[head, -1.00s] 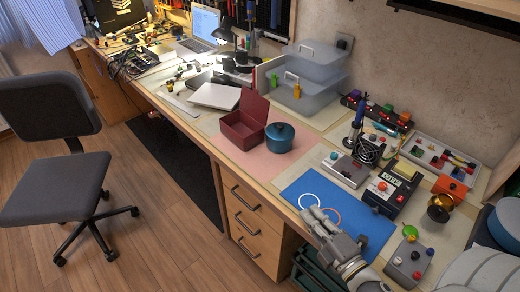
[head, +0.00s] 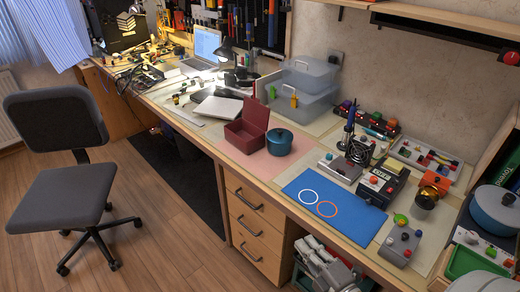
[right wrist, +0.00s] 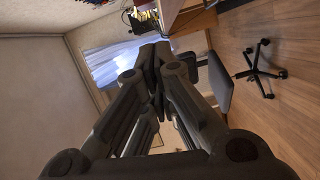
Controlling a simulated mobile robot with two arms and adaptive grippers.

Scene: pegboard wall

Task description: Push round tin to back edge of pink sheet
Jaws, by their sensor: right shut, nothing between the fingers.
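The round tin (head: 279,142) is teal with a lid and a small knob. It stands upright on the pink sheet (head: 262,166), close beside an open dark red box (head: 245,133). The box hides part of the sheet. In the head view my right gripper (head: 309,243) is low at the bottom, by the table's front edge, well apart from the tin. In the right wrist view its fingers (right wrist: 155,62) are closed together with nothing between them. My left gripper is in neither view.
A blue mat (head: 335,207) with a white and an orange ring lies right of the pink sheet. Clear plastic boxes (head: 302,98) stand behind the tin. A grey device (head: 340,167) and a soldering stand are to its right. A chair (head: 60,160) is on the floor.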

